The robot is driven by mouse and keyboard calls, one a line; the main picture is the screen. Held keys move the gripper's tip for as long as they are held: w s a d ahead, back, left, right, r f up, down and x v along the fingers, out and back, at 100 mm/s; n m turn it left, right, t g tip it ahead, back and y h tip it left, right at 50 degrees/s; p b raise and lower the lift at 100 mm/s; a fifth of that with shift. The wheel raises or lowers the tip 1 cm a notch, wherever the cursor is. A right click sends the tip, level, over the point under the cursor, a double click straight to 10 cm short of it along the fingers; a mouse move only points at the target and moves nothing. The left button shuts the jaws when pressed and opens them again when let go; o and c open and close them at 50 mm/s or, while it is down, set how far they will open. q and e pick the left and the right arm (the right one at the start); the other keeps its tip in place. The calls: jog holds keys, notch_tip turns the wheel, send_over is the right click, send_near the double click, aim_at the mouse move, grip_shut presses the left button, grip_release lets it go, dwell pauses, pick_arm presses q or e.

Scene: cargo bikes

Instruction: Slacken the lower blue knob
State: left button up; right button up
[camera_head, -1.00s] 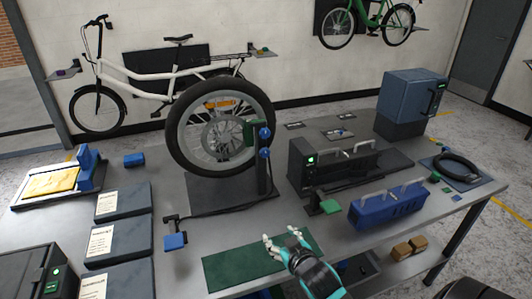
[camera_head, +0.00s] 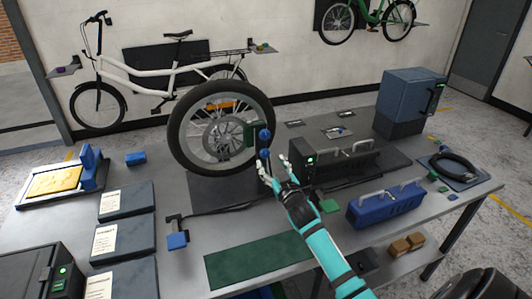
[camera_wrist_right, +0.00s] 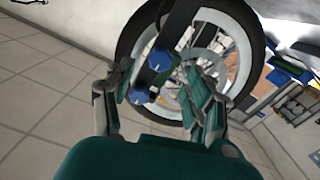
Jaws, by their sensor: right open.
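Two blue knobs sit one above the other on a dark upright post beside the wheel (camera_head: 178,128). The lower blue knob (camera_head: 264,153) is just beyond my right gripper (camera_head: 274,165), and the upper blue knob (camera_head: 264,134) is above it. My right gripper is open and empty, its fingers pointing at the post. In the right wrist view both blue knobs show, one (camera_wrist_right: 160,60) higher in the picture and one (camera_wrist_right: 140,95) between the open fingers. I cannot tell from that view which is the lower one. No contact is clear. My left gripper is out of view.
A dark toaster-like unit (camera_head: 304,168) with handles stands right of my right gripper. A green mat (camera_head: 258,262) lies bare at the front. A cable runs along the bench by the post.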

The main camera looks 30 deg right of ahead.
aim_at(266, 155)
jog(key=x, duration=0.6)
jog(key=shift+s, duration=0.1)
jog(key=shift+a, duration=0.1)
grip_shut()
